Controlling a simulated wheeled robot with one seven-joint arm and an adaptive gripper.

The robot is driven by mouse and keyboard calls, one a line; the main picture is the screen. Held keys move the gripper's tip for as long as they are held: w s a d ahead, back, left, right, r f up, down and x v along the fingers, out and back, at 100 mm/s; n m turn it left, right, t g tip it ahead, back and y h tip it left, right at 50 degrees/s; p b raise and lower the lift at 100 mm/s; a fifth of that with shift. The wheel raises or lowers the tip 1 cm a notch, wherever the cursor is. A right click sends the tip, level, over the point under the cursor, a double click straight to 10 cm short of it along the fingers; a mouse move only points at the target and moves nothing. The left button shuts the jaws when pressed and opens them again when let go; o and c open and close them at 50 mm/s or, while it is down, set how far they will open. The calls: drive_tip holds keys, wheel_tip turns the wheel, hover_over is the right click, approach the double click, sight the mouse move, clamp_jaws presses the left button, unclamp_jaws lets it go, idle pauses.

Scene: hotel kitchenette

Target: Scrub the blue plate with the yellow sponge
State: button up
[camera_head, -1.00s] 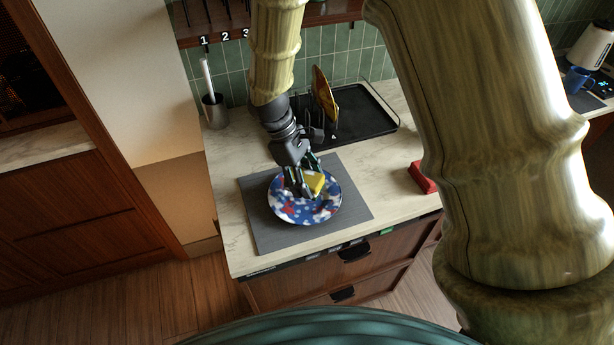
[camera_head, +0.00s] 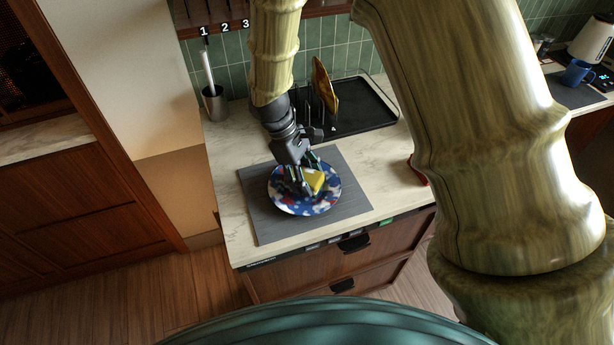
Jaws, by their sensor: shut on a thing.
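The blue plate (camera_head: 299,207), patterned in blue, white and red, lies flat on a grey mat (camera_head: 352,203) on the counter. My gripper (camera_head: 303,182) points down over the plate and is shut on the yellow sponge (camera_head: 315,179). The sponge is over the middle of the plate, partly hidden by the fingers. It looks to be at the plate's surface, but I cannot tell for sure whether it touches.
A black tray (camera_head: 362,112) with a rack holding a yellow-brown plate (camera_head: 325,88) stands behind. A metal holder (camera_head: 214,104) is at the back left. A red object (camera_head: 418,172) is mostly hidden by my arm. A blue mug (camera_head: 577,73) is far right.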

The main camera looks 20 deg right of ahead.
drive_tip(key=shift+f, duration=0.65)
drive_tip(key=shift+s+f, duration=0.2)
drive_tip(key=shift+f, duration=0.2)
idle(0.4)
